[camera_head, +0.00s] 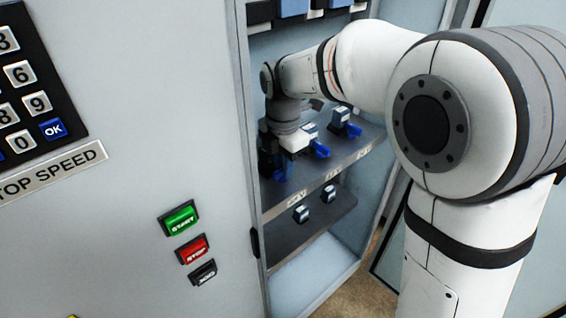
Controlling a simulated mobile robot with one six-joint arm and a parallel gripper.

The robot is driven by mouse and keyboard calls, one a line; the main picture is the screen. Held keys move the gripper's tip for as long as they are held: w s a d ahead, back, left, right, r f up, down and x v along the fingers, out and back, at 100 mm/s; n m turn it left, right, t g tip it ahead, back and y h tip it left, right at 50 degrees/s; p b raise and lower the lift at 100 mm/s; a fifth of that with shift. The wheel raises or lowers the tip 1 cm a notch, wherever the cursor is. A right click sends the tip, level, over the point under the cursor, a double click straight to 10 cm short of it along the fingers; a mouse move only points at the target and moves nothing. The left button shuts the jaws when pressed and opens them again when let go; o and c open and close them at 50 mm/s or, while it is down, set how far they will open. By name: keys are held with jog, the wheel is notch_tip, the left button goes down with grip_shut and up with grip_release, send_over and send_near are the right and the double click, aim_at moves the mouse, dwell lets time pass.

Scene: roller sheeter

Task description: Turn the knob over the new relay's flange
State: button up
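My gripper (274,160) points down inside the open cabinet, at the left end of the upper shelf (300,179). A blue part (286,166) shows right at its fingers; I cannot tell whether they hold it or only stand beside it. To the right on the same shelf are two grey-and-white relays with blue knobs, a nearer knob (320,149) and a farther knob (353,130). I cannot tell which relay is the new one. The flange at my gripper and the finger gap are hidden or too small to see.
The lower shelf (290,238) carries two small grey-and-white parts (301,214). More blue units (292,7) sit above my arm. The cabinet's front panel at left has a keypad (22,95), a green START button (180,218) and a red STOP button (193,249).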

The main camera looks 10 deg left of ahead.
grip_shut()
jog(key=shift+m, duration=0.3)
jog(key=m, duration=0.3)
jog(key=shift+m+p, duration=0.3)
jog(key=m, duration=0.3)
jog(key=shift+r+m, duration=0.1)
jog(key=shift+m, duration=0.2)
jog(key=m, duration=0.5)
jog(key=shift+m+p, duration=0.3)
jog(key=shift+p, duration=0.1)
jog(key=shift+m, duration=2.2)
